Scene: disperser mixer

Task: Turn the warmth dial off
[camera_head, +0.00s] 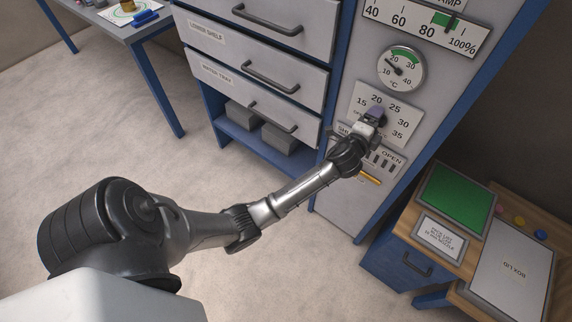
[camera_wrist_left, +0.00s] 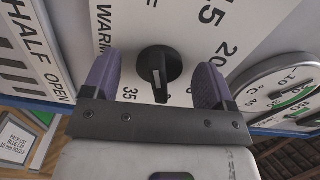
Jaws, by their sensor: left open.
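The warmth dial (camera_wrist_left: 160,70) is a round black knob with a raised grip and a white mark, on a white scale plate (camera_wrist_left: 150,18). In the left wrist view its mark points down, toward the side where the 35 is printed. My left gripper (camera_wrist_left: 158,66) is open, with one purple finger on either side of the knob and visible gaps between. In the head view the gripper (camera_head: 374,116) is in front of the scale plate (camera_head: 402,110) and hides the knob. My right gripper is not in view.
A round °C gauge (camera_head: 401,68) is above the dial plate. Below is a vent plate (camera_head: 387,160) with SHUT and OPEN labels and a yellow handle (camera_head: 370,178). Drawers (camera_head: 255,75) are to the left. A bench with a green panel (camera_head: 457,197) is at the right.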

